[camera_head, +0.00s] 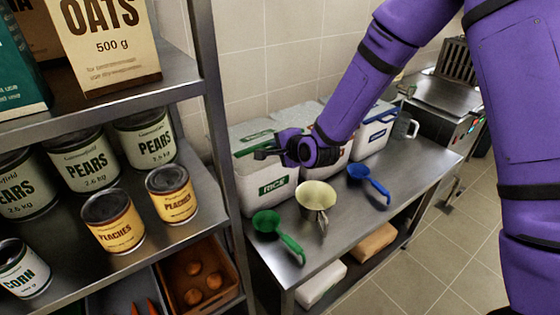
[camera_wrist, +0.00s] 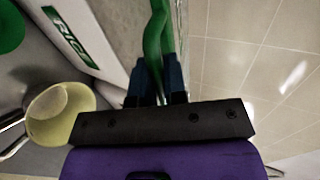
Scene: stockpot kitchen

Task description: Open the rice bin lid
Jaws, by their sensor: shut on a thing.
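The rice bin (camera_head: 268,184) is a white box with a green RICE label, standing at the left end of the steel table. Its label also shows in the wrist view (camera_wrist: 70,36). Its lid (camera_head: 250,130) is pale with green trim. My gripper (camera_head: 268,152) is at the upper front of this bin, and part of the lid is hidden behind it. In the wrist view my gripper (camera_wrist: 158,80) is shut on a green bar, the lid's handle (camera_wrist: 156,38). I cannot tell clearly whether the lid is raised.
A cream scoop (camera_head: 316,196), a green scoop (camera_head: 268,222) and a blue scoop (camera_head: 368,178) lie on the steel table (camera_head: 340,225) before the bins. A blue-trimmed bin (camera_head: 374,134) stands to the right. A shelf of cans (camera_head: 172,194) is close on the left.

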